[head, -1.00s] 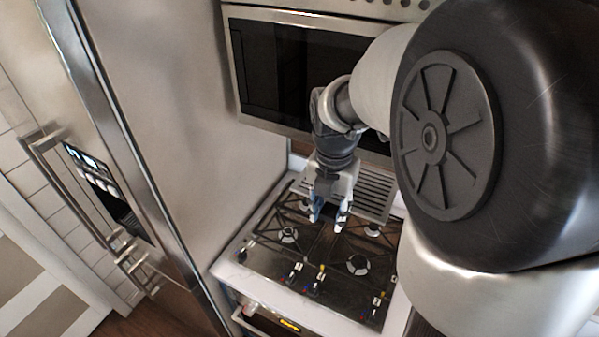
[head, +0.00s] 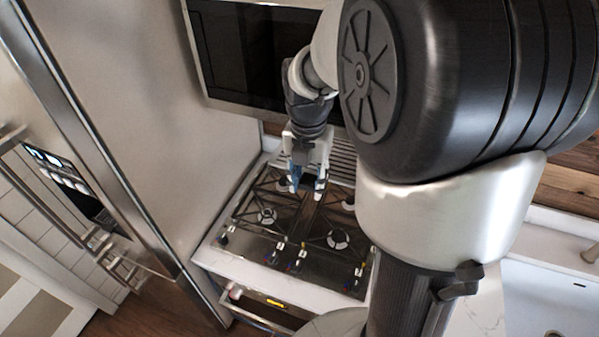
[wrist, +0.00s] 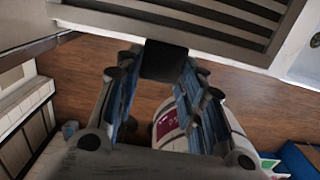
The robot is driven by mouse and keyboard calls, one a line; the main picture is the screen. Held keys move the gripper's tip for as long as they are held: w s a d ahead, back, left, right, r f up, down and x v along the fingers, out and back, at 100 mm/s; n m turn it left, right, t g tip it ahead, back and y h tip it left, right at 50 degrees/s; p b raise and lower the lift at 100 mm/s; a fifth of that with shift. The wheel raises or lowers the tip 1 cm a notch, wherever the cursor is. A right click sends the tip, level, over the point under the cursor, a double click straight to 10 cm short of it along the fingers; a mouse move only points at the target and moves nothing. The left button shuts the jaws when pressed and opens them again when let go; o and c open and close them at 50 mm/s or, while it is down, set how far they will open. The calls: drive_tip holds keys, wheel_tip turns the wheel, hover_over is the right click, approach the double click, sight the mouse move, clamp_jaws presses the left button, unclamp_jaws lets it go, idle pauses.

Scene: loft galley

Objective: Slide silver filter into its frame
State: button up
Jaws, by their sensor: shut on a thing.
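The silver filter (head: 343,162) is a grey slatted metal panel. In the head view it shows behind and to the right of my gripper (head: 307,190), partly hidden by my arm. In the wrist view the filter (wrist: 225,22) spans the top, with its long slots visible. A dark tab (wrist: 165,62) at its near edge sits between the fingertips of my gripper (wrist: 162,70), which is shut on it. The filter is held above the hob. I cannot clearly make out its frame in either view.
The black gas hob (head: 300,235) with burners and knobs lies below my gripper. A white sink (head: 555,295) is at the right. A labelled cylinder (wrist: 172,125) shows in the wrist view.

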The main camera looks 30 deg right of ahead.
drive_tip(key=shift+w+d+p, duration=0.35)
drive_tip(key=shift+w+d, duration=0.45)
drive_tip(key=shift+d, duration=0.2)
drive_tip(key=shift+w+d+p, duration=0.4)
drive_tip(key=shift+w+d, duration=0.35)
drive_tip(key=shift+d, duration=0.25)
drive_tip(key=shift+w+d+p, duration=0.35)
drive_tip(key=shift+w+d, duration=0.45)
drive_tip(key=shift+d, duration=0.2)
drive_tip(key=o, duration=1.2)
drive_tip(key=shift+r, duration=0.1)
drive_tip(key=r, duration=1.2)
drive_tip(key=shift+s+a, duration=0.2)
